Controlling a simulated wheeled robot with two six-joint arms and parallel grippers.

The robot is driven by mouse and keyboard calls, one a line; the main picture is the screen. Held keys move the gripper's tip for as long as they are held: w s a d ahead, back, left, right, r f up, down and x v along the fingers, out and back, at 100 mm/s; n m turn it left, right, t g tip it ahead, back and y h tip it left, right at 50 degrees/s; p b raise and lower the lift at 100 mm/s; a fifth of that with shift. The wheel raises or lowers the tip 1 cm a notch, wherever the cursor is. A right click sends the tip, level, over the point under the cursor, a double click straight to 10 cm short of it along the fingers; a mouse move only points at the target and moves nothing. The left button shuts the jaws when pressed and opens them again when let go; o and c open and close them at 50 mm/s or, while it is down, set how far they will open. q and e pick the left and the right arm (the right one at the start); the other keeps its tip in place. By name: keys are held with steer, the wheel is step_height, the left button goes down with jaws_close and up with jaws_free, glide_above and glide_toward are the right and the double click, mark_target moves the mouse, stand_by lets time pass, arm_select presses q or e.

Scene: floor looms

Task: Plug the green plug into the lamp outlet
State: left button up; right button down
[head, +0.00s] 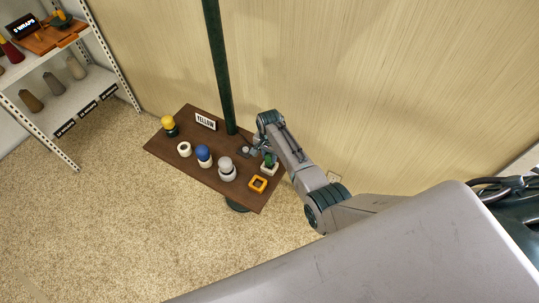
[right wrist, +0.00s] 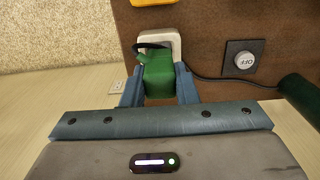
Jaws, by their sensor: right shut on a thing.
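The green plug (right wrist: 158,75) is between the fingers of my right gripper (right wrist: 160,90), which is shut on it. A dark cord loop shows at its top. It is at a white square holder (right wrist: 175,46) on the brown table; I cannot tell whether it still sits in it. In the head view the plug (head: 270,159) and holder (head: 269,169) are at the table's right end, with my right gripper (head: 266,154) over them. A pale wall outlet (head: 333,177) is low on the wall right of the table; it also shows in the right wrist view (right wrist: 118,86). No label is readable on it. My left gripper is out of view.
The brown table (head: 160,146) carries a yellow bulb (head: 168,122), blue bulb (head: 203,151), white bulb (head: 225,164), white ring (head: 184,149), orange square ring (head: 258,184) and YELLOW sign (head: 205,121). An OFF switch (right wrist: 243,60) and a dark pole (head: 218,65) are near. Shelves (head: 65,90) stand left.

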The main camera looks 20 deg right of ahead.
mark_target(270, 160)
steer(key=shift+p, duration=0.45)
stand_by(0.8)
steer(key=shift+f+b, duration=1.15)
steer(key=shift+f, duration=0.5)
steer(key=c, duration=1.1)
jaws_free()
steer(key=shift+o, duration=0.2)
steer(key=shift+r, duration=0.1)
step_height(270, 160, up, 11)
steer(key=shift+f+b, duration=0.15)
steer(key=shift+b, duration=0.35)
